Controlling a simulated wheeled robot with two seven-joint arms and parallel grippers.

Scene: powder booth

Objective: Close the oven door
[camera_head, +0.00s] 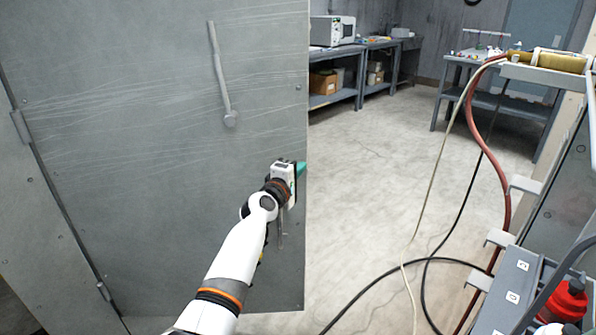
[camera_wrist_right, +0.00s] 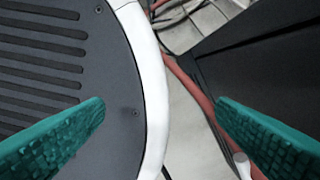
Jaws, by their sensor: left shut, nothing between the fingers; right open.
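The oven door (camera_head: 140,160) is a large grey scratched metal panel filling the left of the head view, with hinges along its left side. It stands swung out into the room, with floor visible beyond its right edge. A long grey handle (camera_head: 219,75) is on its upper part. My left gripper (camera_head: 300,168) is at the door's right edge, its green fingertips partly past that edge. Its fingers are shut with nothing between them; I cannot tell whether they touch the door. My right gripper (camera_wrist_right: 160,103) is open and empty in the right wrist view.
A rack (camera_head: 515,285) with a red bottle (camera_head: 566,298) stands at the lower right. A red hose (camera_head: 500,165) and dark cables hang and run over the floor. Workbenches (camera_head: 345,75) with a microwave line the back. The concrete floor (camera_head: 380,160) between is mostly clear.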

